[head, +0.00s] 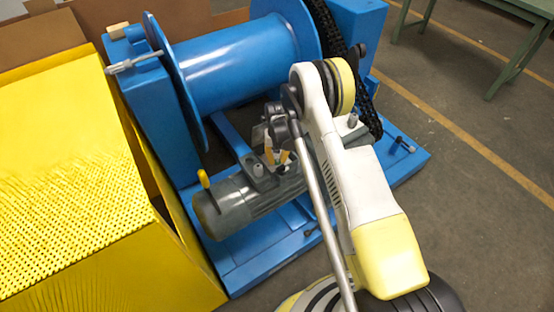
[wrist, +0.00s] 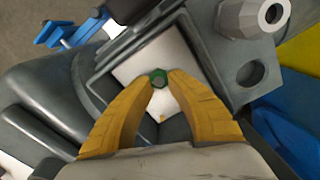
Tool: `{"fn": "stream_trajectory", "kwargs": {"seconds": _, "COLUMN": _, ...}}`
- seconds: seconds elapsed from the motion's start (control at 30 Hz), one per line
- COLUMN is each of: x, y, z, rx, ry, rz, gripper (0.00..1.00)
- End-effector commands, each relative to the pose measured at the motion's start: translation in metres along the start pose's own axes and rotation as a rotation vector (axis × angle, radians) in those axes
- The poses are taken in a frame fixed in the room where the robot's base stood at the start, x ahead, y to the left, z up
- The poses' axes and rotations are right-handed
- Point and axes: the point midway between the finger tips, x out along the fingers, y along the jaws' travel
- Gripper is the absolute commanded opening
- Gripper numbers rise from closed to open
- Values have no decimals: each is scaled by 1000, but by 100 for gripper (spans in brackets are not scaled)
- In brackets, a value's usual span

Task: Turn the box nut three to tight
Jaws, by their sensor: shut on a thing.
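In the head view my gripper (head: 277,158) points down over the grey motor (head: 240,203), and the nut is hidden there behind the fingers and arm. How tight the nut is cannot be seen.
A grey fitting (wrist: 254,16) with a round opening stands near the plate. The blue drum (head: 245,65) and black chain (head: 330,35) are behind the motor. A yellow perforated guard (head: 65,160) stands at the left.

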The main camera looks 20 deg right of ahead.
Motion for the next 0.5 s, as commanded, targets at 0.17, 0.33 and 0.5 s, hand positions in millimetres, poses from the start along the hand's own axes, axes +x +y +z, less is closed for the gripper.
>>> {"fn": "stream_trajectory", "kwargs": {"seconds": 0.17, "x": 0, "y": 1, "z": 0, "rx": 167, "ry": 0, "rz": 0, "gripper": 0}}
{"fn": "stream_trajectory", "kwargs": {"seconds": 0.33, "x": 0, "y": 2, "z": 0, "rx": 329, "ry": 0, "rz": 0, "gripper": 0}}
{"fn": "stream_trajectory", "kwargs": {"seconds": 0.5, "x": 0, "y": 3, "z": 1, "rx": 490, "ry": 0, "rz": 0, "gripper": 0}}
